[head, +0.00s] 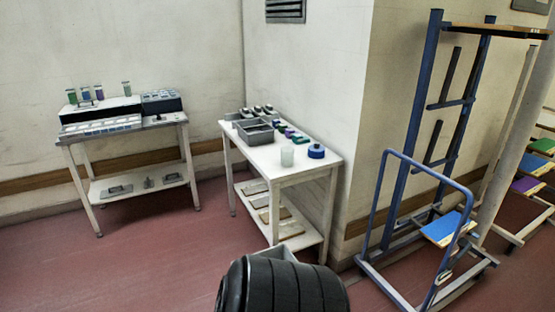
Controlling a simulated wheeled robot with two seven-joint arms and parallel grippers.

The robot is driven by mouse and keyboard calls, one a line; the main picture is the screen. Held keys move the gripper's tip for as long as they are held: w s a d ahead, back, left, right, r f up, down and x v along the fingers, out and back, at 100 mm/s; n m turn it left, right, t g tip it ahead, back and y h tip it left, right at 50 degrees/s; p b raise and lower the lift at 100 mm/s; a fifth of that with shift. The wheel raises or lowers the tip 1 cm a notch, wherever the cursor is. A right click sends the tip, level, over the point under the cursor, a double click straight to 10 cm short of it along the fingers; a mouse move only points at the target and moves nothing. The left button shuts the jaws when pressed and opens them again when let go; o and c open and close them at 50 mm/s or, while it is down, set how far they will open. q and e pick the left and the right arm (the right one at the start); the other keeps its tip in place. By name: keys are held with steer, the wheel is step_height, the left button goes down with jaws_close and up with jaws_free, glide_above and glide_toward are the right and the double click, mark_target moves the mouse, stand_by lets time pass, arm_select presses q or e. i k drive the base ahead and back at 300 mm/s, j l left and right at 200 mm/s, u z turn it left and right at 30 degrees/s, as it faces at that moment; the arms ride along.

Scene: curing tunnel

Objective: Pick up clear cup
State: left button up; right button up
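A clear cup (287,156), pale and translucent, stands upright on the near part of the white table (279,172) by the wall corner. It is just left of a round blue object (316,151), with a small gap between them. Neither of my grippers shows in the head view, so nothing is seen near the cup.
A grey bin (255,131) and several small dark, green and purple items stand behind the cup. A second white table (124,127) with several vials is at the left. A blue-framed cart (416,228) and a tall blue rack (422,100) stand right. Red floor (150,260) lies clear at front left.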

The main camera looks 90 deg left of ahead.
mark_target(287, 153)
steer(key=u, duration=2.7)
steer(key=z, duration=0.75)
steer(key=i+j+z, duration=0.15)
steer(key=j+z, duration=0.35)
steer(key=j, duration=0.2)
steer(key=j+z, duration=0.5)
steer(key=j, duration=0.15)
steer(key=j+z, duration=0.45)
steer(key=j, duration=0.3)
steer(key=k+l, duration=0.05)
